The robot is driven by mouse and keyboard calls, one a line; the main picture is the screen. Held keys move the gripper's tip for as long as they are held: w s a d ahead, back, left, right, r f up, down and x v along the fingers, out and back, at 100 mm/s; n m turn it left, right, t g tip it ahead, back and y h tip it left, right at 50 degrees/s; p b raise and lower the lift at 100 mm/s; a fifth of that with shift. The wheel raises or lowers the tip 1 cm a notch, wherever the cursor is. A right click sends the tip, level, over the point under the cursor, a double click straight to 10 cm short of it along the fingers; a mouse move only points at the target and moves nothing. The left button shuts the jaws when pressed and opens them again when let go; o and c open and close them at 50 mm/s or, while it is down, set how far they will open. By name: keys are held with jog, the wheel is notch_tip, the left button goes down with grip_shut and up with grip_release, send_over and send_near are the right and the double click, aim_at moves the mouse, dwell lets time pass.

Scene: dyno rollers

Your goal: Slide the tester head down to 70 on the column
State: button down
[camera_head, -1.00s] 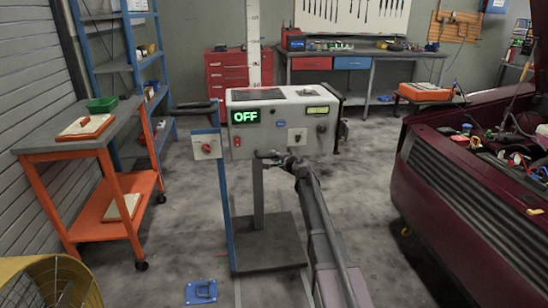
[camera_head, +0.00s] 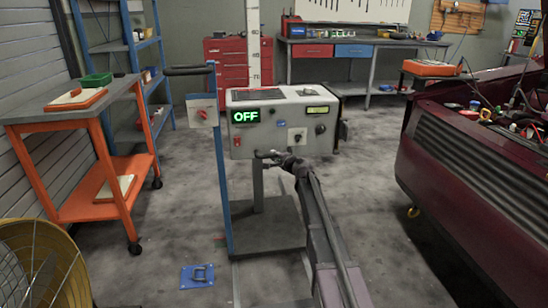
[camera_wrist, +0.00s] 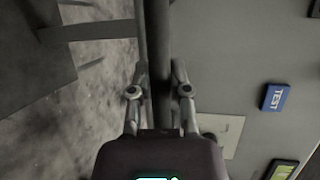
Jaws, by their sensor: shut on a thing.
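The tester head (camera_head: 282,126) is a grey-white box with a green "OFF" display, on a pale upright column (camera_head: 254,45). The column's scale is small; a mark that looks like 70 shows just above the head's top edge. My gripper (camera_head: 268,158) is at the head's lower front edge. In the wrist view my gripper (camera_wrist: 160,92) is shut on a dark bar (camera_wrist: 159,50) that runs between its fingers. The head's front panel (camera_wrist: 235,80), with a blue "TEST" label, shows to the right there.
A blue post (camera_head: 222,170) with a switch box stands left of the head. The stand's dark base plate (camera_head: 265,226) is below it. An orange cart (camera_head: 105,188) is at left, a yellow fan (camera_head: 45,265) at lower left and a dark red car (camera_head: 475,150) at right.

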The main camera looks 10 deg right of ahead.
jog(key=shift+f+b, duration=1.8)
jog(key=shift+f, duration=0.55)
jog(key=c, duration=0.6)
grip_release()
